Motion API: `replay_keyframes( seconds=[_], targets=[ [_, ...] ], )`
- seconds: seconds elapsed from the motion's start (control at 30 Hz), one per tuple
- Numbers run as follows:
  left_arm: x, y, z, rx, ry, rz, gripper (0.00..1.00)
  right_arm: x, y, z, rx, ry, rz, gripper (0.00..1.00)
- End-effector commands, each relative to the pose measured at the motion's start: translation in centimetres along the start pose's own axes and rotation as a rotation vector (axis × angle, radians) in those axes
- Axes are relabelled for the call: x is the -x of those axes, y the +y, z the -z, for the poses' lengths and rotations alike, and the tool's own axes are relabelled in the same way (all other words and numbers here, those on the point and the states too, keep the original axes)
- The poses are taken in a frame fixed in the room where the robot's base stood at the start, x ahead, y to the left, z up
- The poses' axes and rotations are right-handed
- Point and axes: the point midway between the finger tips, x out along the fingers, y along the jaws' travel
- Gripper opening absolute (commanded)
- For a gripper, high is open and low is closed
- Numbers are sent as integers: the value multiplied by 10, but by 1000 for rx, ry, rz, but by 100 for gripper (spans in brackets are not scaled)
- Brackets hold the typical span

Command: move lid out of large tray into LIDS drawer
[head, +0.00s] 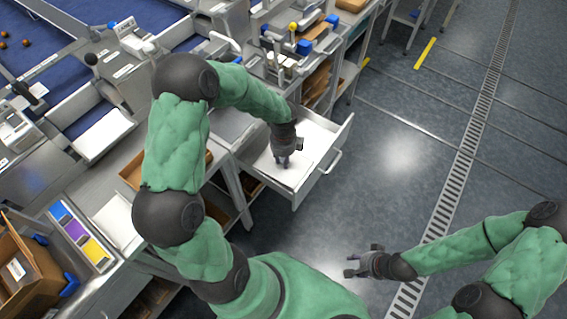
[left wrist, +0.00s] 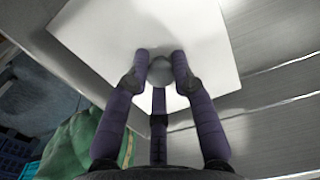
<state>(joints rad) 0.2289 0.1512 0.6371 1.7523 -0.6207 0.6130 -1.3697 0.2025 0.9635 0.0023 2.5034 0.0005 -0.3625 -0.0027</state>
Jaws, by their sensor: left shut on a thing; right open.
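The lid (left wrist: 200,30) is a flat white square plate with a round grey knob (left wrist: 160,72). My left gripper (head: 284,161) points down over the open metal drawer (head: 323,170), and its fingers close around the knob in the left wrist view. The lid's white plate (head: 312,142) lies within the drawer's outline in the head view; I cannot tell if it touches the drawer floor. No LIDS label is readable. My right gripper (head: 352,264) is open and empty above the floor. I cannot tell which container is the large tray.
A metal bench (head: 228,130) with equipment runs beside the drawer. A white-topped tray (head: 105,135) stands to the left. A cardboard box (head: 30,275) and coloured blue, purple and yellow panels (head: 80,235) are at lower left. The floor (head: 400,150) right of the drawer is clear.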

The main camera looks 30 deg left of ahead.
Motion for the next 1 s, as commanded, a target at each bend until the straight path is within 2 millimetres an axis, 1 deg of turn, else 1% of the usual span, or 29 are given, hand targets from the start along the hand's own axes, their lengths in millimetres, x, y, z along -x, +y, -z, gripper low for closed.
replay_keyframes(
  seconds=[0.03, 0.1, 0.37, 0.5, 0.53, 0.57, 0.6, 0.9, 1.0],
  targets=[
    [-12, 0, 0, -1, 0, -1, 1, -7, 2, 0, 0, 0, 0, 42],
    [-19, 0, 0, -1, 0, 0, 1, -10, 3, 0, 0, 0, 0, 42],
    [-18, -1, 0, 0, 0, 2, 1, -8, 3, 0, 0, 0, 0, 42],
    [-21, 0, 0, 0, 0, 1, 1, -10, 4, 0, 0, 0, 0, 42],
    [-22, 0, 0, 0, 0, 1, 28, -10, 4, 0, 0, 0, 0, 42],
    [-21, -1, 0, 0, 0, 1, 36, -10, 3, 0, 0, 0, 0, 42],
    [-21, 0, 0, 0, 0, 1, 48, -10, 3, 0, 0, 0, 0, 42],
    [-21, 0, 0, 0, 0, 1, 48, -9, 3, 0, 0, 0, 0, 42],
    [-18, -1, 0, 0, 0, 1, 48, -8, 3, 0, 0, 0, 0, 42]
  ],
)
